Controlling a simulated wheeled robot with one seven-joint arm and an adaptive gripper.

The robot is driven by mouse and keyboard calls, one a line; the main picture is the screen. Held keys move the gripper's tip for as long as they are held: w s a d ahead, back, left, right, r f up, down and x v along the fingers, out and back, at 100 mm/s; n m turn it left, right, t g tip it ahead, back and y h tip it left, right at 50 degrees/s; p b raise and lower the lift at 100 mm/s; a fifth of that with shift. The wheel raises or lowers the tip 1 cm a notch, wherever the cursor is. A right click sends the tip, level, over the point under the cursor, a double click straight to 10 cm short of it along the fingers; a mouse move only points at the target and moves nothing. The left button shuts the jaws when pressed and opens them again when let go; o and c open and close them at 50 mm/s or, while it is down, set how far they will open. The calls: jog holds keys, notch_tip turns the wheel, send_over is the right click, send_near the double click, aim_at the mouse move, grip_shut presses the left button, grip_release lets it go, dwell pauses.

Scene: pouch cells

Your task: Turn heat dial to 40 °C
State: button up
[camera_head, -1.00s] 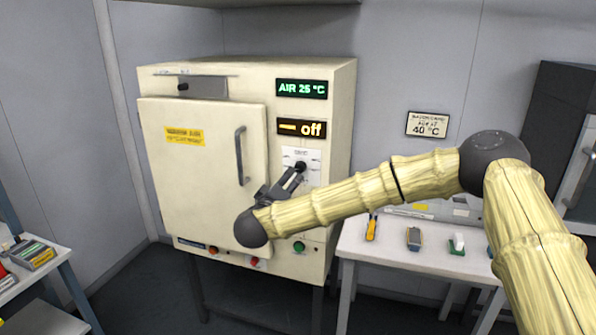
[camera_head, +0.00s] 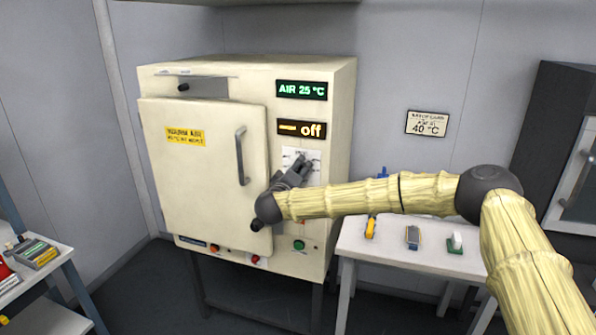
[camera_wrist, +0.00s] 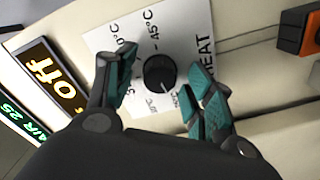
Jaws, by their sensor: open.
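The heat dial (camera_wrist: 159,74) is a round black knob on a white scale plate (camera_wrist: 110,35) marked HEAT, with 45 °C among its marks. In the wrist view my gripper (camera_wrist: 160,82) is open, with one teal-padded finger on each side of the knob. I cannot tell whether either pad touches it. In the head view my gripper (camera_head: 302,165) is in front of the scale plate (camera_head: 291,154) and hides the dial. The orange display (camera_head: 301,129) reads off, and the green display (camera_head: 301,90) reads AIR 25 °C.
The cream oven's door (camera_head: 205,170) with its grey handle (camera_head: 242,156) is left of my gripper. A green button (camera_head: 298,245) and a red button (camera_head: 255,260) are below. A white table (camera_head: 400,257) with small items stands right. A wall sign (camera_head: 428,123) shows 40 °C.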

jog(key=shift+c, duration=0.3)
jog(key=c, duration=1)
